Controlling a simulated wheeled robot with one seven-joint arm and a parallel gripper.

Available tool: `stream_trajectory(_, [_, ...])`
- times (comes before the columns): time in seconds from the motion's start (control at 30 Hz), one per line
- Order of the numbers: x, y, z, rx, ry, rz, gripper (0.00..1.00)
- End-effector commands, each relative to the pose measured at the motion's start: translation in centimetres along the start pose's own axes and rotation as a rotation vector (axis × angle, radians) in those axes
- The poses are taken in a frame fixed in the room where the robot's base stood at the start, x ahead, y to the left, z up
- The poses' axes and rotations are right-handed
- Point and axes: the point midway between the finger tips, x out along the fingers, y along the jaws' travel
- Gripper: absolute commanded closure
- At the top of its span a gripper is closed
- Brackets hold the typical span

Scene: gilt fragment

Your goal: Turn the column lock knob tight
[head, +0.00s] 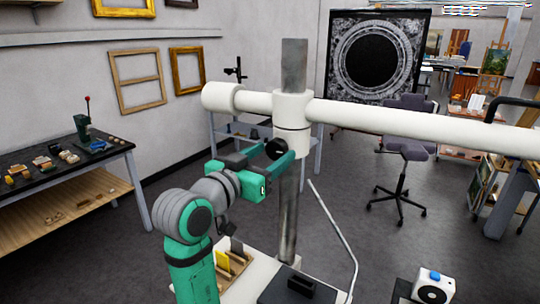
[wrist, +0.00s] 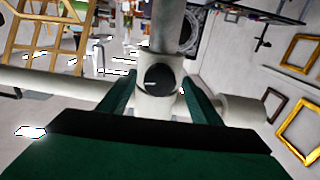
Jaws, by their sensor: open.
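The column lock knob (wrist: 158,79) is a round black knob with a white mark, on the white collar (head: 291,124) where a white horizontal arm meets the grey metal column (head: 294,62). In the head view the knob (head: 275,148) shows dark beside the collar, partly behind my gripper. My green gripper (head: 279,158) is open at the collar, with its fingers on either side of the knob. In the wrist view my gripper (wrist: 158,88) has one finger left and one right of the knob, with gaps showing. I cannot tell any contact.
The long white horizontal arm (head: 400,120) crosses above my gripper. A thin white rod (head: 335,225) slants down right of the column. A dark workbench (head: 65,165) with small items stands left. An office chair (head: 405,155) stands right on open grey floor.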

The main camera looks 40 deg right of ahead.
Motion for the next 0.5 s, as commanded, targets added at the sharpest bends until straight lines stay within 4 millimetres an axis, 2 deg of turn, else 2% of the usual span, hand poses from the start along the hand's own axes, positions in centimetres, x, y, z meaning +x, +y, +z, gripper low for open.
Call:
stream_trajectory(0.23, [0.08,-0.02,0.0,0.0,0.0,-0.001,0.42])
stream_trajectory(0.27, [0.08,-0.01,0.0,0.0,0.0,-0.001,0.44])
stream_trajectory(0.4, [0.06,-0.02,0.01,0.0,0.0,-0.001,0.78])
stream_trajectory(0.43, [0.06,-0.02,0.01,0.0,0.0,-0.001,0.83])
stream_trajectory(0.5, [0.05,-0.02,0.01,0.0,0.0,-0.001,0.83])
